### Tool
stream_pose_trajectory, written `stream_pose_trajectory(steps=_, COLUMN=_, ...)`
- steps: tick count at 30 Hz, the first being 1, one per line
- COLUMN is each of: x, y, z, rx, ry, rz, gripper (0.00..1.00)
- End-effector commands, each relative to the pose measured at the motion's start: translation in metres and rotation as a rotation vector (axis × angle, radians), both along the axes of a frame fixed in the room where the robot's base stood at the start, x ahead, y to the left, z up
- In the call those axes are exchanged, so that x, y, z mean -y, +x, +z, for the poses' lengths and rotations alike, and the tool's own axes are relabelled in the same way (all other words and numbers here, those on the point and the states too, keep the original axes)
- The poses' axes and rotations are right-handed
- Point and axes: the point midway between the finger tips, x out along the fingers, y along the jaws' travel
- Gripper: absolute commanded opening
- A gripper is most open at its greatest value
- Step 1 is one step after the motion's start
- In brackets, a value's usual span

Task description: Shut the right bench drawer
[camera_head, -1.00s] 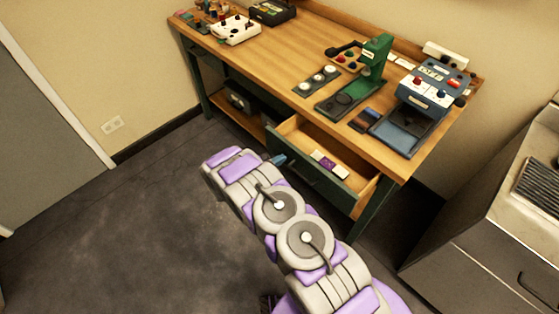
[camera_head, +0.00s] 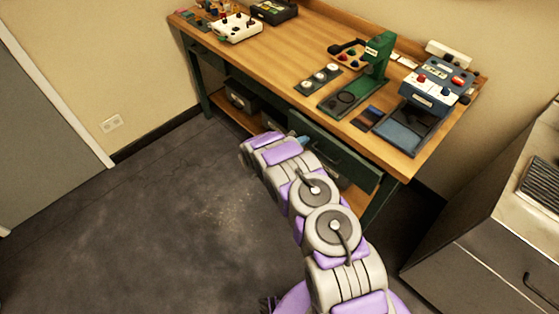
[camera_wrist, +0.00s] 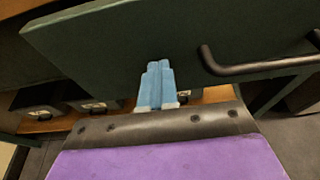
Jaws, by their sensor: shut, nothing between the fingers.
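The right bench drawer has a dark green front (camera_head: 345,158), set under the right part of the wooden bench (camera_head: 290,75). Its inside no longer shows in the head view. The front lies close under the bench edge; I cannot tell whether it is fully flush. In the wrist view the drawer front (camera_wrist: 150,40) fills the top, with a dark bar handle (camera_wrist: 255,68) to the right of my fingers. My gripper (camera_wrist: 158,68) is shut and empty, its blue fingertips at the drawer front, left of the handle. The blue tips also show in the head view (camera_head: 304,140).
A green press (camera_head: 375,60) and a blue device (camera_head: 435,90) stand on the bench top. Dark boxes (camera_head: 240,97) sit on the lower shelf. A grey cabinet (camera_head: 500,220) stands at the right. The floor at left is clear.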

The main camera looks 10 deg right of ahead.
Motion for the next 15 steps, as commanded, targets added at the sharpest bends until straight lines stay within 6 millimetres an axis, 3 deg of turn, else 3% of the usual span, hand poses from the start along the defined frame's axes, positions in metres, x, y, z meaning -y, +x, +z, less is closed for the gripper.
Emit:
stream_pose_trajectory(steps=6, x=0.031, y=0.022, z=-0.002, rx=0.002, ry=0.002, rz=-0.001, gripper=0.00)
stream_pose_trajectory(steps=15, x=0.047, y=0.034, z=0.000, rx=0.000, ry=0.002, rz=0.001, gripper=0.00)
